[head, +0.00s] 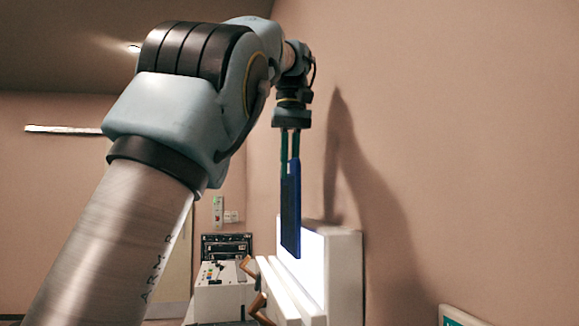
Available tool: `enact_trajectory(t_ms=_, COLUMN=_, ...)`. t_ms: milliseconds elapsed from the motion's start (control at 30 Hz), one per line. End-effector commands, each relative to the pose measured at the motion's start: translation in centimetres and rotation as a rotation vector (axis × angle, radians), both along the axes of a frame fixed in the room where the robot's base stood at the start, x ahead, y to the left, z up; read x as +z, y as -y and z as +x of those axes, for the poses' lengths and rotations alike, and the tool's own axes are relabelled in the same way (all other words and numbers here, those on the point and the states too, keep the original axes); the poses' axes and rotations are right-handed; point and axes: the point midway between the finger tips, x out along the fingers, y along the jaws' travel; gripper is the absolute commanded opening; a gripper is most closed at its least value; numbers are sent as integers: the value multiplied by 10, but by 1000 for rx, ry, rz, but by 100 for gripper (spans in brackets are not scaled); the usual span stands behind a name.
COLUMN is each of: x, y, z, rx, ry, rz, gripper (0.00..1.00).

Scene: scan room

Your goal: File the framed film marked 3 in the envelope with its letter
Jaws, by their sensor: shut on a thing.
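My gripper (290,150) points straight down and is shut on the top edge of a dark blue framed film (291,210). The film hangs upright, seen nearly edge-on, in front of the lit white panel of a light box (346,270). I cannot tell whether the film touches the panel. No number can be read on the film from this angle. No envelope or letter can be made out.
White ledges (284,290) with brown wooden pieces (250,268) stand in front of the light box. A control console (222,287) with coloured buttons is behind to the left. A white-edged thing (460,315) shows at bottom right. The wall is close on the right.

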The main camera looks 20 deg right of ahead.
Motion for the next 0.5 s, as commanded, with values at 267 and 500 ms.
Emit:
enact_trajectory(t_ms=267, x=24, y=0, z=0, rx=0, ry=0, rz=1, gripper=0)
enact_trajectory(t_ms=500, x=41, y=0, z=0, rx=0, ry=-1, rz=1, gripper=0)
